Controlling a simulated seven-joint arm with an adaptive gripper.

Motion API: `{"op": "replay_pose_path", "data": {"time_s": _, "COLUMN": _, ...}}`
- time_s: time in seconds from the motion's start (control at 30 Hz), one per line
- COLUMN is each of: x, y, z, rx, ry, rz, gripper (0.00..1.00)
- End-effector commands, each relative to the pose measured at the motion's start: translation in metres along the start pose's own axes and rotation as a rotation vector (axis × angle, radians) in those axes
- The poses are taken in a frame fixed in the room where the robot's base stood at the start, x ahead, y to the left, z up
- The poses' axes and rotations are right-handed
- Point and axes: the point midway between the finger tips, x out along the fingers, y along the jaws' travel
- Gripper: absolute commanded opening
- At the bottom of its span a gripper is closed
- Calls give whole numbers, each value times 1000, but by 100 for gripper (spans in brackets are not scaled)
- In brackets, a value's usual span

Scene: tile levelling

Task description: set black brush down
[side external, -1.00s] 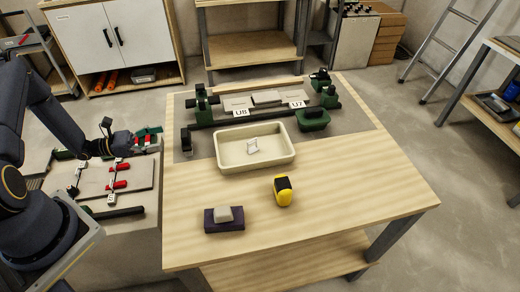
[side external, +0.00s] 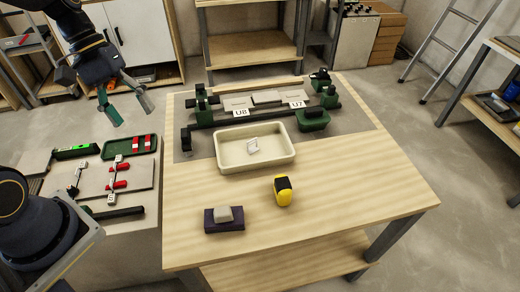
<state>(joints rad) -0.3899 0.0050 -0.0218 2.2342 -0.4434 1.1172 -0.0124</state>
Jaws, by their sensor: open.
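My gripper (side external: 132,115) is open and empty, raised above the left worktop with its fingers pointing down, apart from everything below. I cannot surely pick out the black brush. A long black piece (side external: 118,213) lies at the front of the left worktop, too small to tell whether it is the brush. A black and green bar-like piece (side external: 76,151) lies at the back of that worktop. Beside it is a green tray (side external: 113,148) with red pieces (side external: 141,142) in it.
A pale board (side external: 140,176) with red clamps (side external: 118,184) lies on the left worktop. The wooden table (side external: 340,190) holds a cream tray (side external: 228,162), a yellow and black tool (side external: 283,191), a dark purple block with a grey top (side external: 224,219) and a green-ended jig (side external: 322,86). Its front right is clear.

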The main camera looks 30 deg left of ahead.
Motion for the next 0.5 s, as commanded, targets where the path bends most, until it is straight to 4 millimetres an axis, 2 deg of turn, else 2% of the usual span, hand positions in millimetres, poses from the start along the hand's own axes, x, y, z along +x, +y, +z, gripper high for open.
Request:
{"op": "replay_pose_path", "data": {"time_s": 0.03, "x": -10, "y": 4, "z": 15, "rx": 107, "ry": 82, "rz": -48, "gripper": 70}}
{"op": "replay_pose_path", "data": {"time_s": 0.2, "x": -38, "y": 2, "z": 50, "rx": 427, "ry": 346, "rz": -182, "gripper": 70}}
{"op": "replay_pose_path", "data": {"time_s": 0.33, "x": -53, "y": 0, "z": 64, "rx": 596, "ry": 502, "rz": -231, "gripper": 70}}
{"op": "replay_pose_path", "data": {"time_s": 0.5, "x": -62, "y": -1, "z": 72, "rx": 697, "ry": 603, "rz": -254, "gripper": 70}}
